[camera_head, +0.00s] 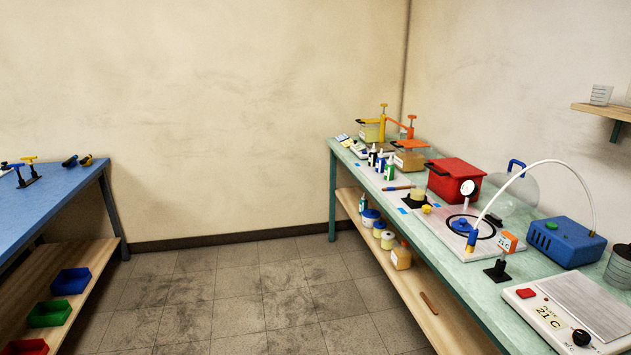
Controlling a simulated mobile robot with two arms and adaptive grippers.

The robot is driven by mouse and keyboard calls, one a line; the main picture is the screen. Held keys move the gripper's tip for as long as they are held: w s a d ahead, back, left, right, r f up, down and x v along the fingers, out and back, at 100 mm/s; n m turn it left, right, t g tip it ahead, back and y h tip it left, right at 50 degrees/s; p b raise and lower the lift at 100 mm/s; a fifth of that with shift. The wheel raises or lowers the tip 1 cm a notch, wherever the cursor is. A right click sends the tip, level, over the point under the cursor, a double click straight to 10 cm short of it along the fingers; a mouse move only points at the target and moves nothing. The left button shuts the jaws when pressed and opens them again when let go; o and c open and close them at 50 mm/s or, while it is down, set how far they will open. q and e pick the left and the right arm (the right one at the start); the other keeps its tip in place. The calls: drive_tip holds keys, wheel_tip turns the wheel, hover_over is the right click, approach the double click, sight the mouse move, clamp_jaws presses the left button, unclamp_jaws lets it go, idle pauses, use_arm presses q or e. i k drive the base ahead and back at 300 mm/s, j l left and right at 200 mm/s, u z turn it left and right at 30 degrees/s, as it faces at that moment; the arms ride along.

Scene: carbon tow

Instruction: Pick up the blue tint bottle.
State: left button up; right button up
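A cluster of small bottles with pale tops stands on the right workbench (436,232), towards its far end. One dark blue bottle (380,162) is in the middle of the cluster, and it looks like the blue tint bottle. A darker bottle (372,156) stands just behind it to the left, and a green bottle (389,171) stands in front to the right. The bottles are small and far off, so their labels cannot be read. Neither of my grippers is in view.
A blue table (50,208) stands left. The tiled floor between (240,300) is clear.

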sight(380, 164)
drive_tip(key=i+z, duration=0.15)
drive_tip(key=i, duration=0.45)
drive_tip(key=i+j+z, duration=0.15)
drive_tip(key=i, duration=0.4)
drive_tip(key=i+j+z, duration=0.15)
drive_tip(key=i, duration=0.45)
drive_tip(key=j, duration=0.1)
